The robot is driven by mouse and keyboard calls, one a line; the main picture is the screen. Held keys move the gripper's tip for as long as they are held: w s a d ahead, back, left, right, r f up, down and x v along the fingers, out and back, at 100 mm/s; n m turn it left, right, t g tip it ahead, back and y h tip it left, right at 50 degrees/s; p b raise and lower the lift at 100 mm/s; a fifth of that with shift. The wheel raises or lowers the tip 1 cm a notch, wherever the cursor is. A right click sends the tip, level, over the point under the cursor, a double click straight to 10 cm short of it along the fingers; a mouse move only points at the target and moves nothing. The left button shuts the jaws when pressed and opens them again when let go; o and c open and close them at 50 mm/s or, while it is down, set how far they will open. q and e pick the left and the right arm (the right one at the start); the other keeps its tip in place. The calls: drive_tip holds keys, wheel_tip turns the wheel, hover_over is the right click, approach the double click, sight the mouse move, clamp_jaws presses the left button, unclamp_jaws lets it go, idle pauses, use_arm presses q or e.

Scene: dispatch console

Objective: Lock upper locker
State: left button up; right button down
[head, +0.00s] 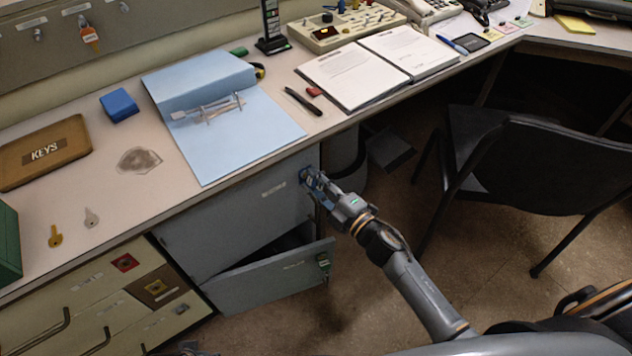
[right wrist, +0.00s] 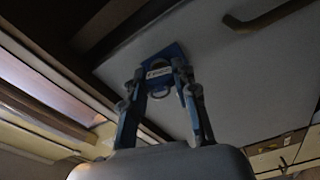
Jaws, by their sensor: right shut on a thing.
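The upper locker (head: 235,218) is a grey door under the desk and looks closed. A blue lock plate (head: 304,175) sits at its right upper corner. My right gripper (head: 312,180) is at this plate, with its fingers shut on a small key. In the right wrist view, the blue lock plate (right wrist: 165,66) shows behind the fingertips, and the key's rounded bow (right wrist: 160,93) is between them. The fingers partly hide the key and keyhole, so I cannot tell how far it is turned. My left gripper is out of view.
The lower locker door (head: 265,287) hangs open below. On the desk lie a brass key (head: 56,236), a silver key (head: 92,217), a KEYS case (head: 45,153) and a blue binder (head: 235,135). A black chair (head: 540,165) stands to the right.

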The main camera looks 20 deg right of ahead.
drive_tip(key=shift+w+r+n, duration=0.1)
drive_tip(key=shift+r+n, duration=0.05)
drive_tip(key=shift+n, duration=0.6)
drive_tip(key=shift+r+n, duration=0.15)
drive_tip(key=shift+n, duration=0.6)
drive_tip(key=shift+m, duration=0.3)
